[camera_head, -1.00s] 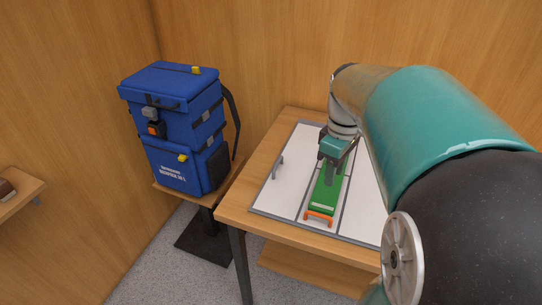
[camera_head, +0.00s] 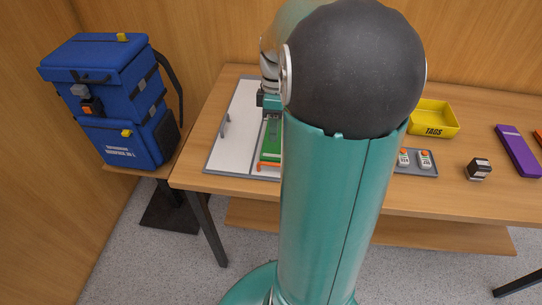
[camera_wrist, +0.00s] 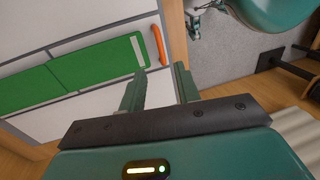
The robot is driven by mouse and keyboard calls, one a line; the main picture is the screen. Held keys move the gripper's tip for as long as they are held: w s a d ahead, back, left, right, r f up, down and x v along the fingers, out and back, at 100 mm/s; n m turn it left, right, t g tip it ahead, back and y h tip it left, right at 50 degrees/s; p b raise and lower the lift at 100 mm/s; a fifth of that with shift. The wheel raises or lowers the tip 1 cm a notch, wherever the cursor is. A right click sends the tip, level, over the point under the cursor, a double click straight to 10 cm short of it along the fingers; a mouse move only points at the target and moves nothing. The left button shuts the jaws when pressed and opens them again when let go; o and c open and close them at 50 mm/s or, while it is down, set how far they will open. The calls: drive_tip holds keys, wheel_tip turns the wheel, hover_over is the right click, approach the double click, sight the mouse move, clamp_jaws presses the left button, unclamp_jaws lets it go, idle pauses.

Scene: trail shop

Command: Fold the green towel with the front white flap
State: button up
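The green towel (camera_head: 271,143) lies as a long flat strip on the white folding board (camera_head: 240,112), partly hidden behind my arm. In the wrist view the towel (camera_wrist: 85,72) lies flat, with a pale band near one end and a dark line across it. An orange handle (camera_head: 268,166) stands at the near end of the strip; the handle (camera_wrist: 158,44) shows beyond the towel's end in the wrist view. The front white flap is mostly hidden under the towel and behind my arm. My gripper (camera_wrist: 160,76) is open and empty, above the board near the orange handle.
A grey handle (camera_head: 224,125) stands on the board's left panel. On the table (camera_head: 455,192) to the right are a yellow tray (camera_head: 433,119), a grey holder (camera_head: 430,168), a small dark block (camera_head: 479,169) and a purple strip (camera_head: 517,151). A blue backpack (camera_head: 110,100) stands left.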

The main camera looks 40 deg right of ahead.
hover_over(273, 157)
drive_tip(key=s+a, duration=0.4)
drive_tip(key=f, duration=0.9)
drive_tip(key=shift+w+d+f, duration=0.15)
drive_tip(key=shift+w+f, duration=0.05)
drive_tip(key=shift+f, duration=0.15)
clamp_jaws()
